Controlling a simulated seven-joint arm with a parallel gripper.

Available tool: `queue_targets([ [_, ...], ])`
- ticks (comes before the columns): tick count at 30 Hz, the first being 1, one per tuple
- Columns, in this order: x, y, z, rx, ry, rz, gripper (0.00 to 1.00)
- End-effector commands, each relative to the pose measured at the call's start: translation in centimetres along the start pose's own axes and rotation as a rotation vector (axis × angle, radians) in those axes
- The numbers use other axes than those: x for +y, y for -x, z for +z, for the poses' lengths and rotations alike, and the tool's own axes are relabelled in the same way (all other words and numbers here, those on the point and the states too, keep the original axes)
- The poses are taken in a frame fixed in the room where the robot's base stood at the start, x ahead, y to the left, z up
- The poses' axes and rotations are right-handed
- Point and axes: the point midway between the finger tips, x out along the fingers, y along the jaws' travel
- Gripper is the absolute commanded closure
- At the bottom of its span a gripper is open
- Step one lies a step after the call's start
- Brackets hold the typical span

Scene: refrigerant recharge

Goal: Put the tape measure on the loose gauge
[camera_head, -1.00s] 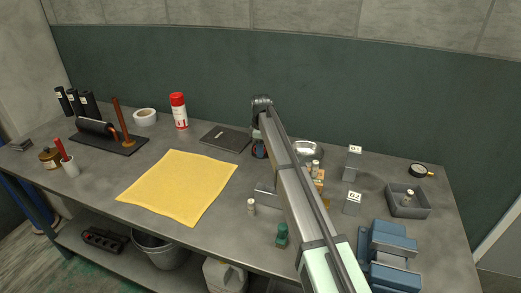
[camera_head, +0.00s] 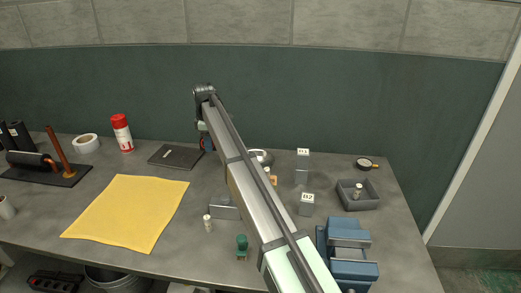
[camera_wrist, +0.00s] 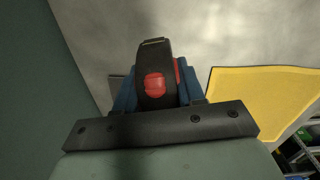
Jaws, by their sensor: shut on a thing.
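The tape measure (camera_wrist: 156,84), dark with red parts and blue at its sides, is held in my gripper (camera_wrist: 157,100) in the wrist view. In the head view only a bit of the tape measure (camera_head: 207,143) shows behind my arm, near the dark flat plate and seemingly above the bench. My gripper there is mostly hidden by the arm. The loose gauge (camera_head: 365,164), a small round black-rimmed dial with a brass fitting, lies on the bench at the back right, far from my gripper. Nothing is on it.
Blocks B1 (camera_head: 302,167) and B2 (camera_head: 306,204), a grey tray (camera_head: 359,206) with a small bottle, and a blue vise (camera_head: 347,250) stand at the right. A silver bowl (camera_head: 262,157) is partly behind my arm. A yellow cloth (camera_head: 128,212) lies at the left.

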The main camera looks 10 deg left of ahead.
Motion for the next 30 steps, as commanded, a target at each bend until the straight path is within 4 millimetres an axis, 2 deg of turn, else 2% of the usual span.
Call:
queue_targets([
  [6,0.2,0.4,0.4,0.0,-0.005,-0.001,1.0],
  [8,0.5,0.4,1.1,-0.001,-0.013,-0.001,1.0],
  [11,1.3,0.4,3.3,-0.001,-0.038,0.0,1.0],
  [14,2.6,0.5,6.6,-0.001,-0.076,0.0,1.0],
  [21,5.4,0.8,16.6,-0.001,-0.187,0.004,1.0],
  [30,7.1,1.3,29.4,-0.001,-0.325,0.01,1.0],
])
